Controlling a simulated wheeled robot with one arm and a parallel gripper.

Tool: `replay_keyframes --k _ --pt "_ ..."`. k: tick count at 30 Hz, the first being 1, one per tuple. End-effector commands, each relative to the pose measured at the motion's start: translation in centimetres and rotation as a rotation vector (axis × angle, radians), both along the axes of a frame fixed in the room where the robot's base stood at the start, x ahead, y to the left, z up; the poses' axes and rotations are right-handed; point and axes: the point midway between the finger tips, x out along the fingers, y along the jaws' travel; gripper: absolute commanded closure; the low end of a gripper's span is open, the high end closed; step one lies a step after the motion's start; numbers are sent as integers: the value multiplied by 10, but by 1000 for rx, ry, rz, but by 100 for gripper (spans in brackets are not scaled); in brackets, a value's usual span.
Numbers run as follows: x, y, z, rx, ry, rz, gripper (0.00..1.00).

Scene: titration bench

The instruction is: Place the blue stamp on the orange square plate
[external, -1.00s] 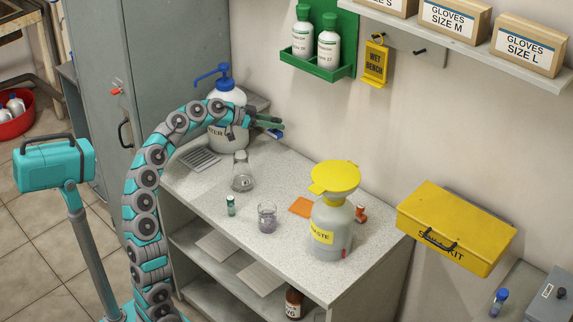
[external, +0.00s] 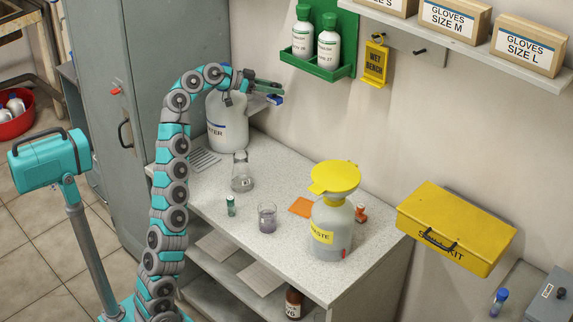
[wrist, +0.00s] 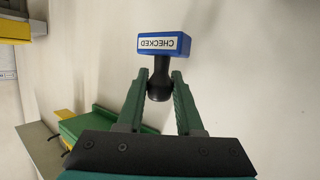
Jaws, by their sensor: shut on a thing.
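The blue stamp (wrist: 163,44) has a blue block labelled CHECKED and a black handle. My gripper (wrist: 160,88) is shut on the black handle in the wrist view. In the external view my gripper (external: 265,88) holds the stamp (external: 275,99) in the air, above the back of the bench and near the wall. The orange square plate (external: 302,207) lies flat on the bench, left of the waste bottle, well below and to the right of my gripper. Nothing is seen on its visible part.
The waste bottle with its yellow funnel (external: 335,178) stands right beside the plate. A beaker (external: 267,218), a flask (external: 242,172), a green-capped vial (external: 231,205) and an orange-red item (external: 361,213) stand around. The water bottle (external: 228,125) is under my arm. The green rack (external: 318,68) hangs on the wall.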

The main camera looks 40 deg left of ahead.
Motion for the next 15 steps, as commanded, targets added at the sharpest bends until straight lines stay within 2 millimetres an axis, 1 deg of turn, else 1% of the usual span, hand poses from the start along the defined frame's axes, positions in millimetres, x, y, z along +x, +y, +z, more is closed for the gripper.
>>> replay_keyframes --k 1,3,7,9,15 --pt "3 2 11 0 0 5 100" --pt "3 2 18 0 -2 5 100" --pt "1 1 27 1 0 2 100" --pt "0 2 37 1 0 3 100" --pt "0 0 50 1 1 1 100"
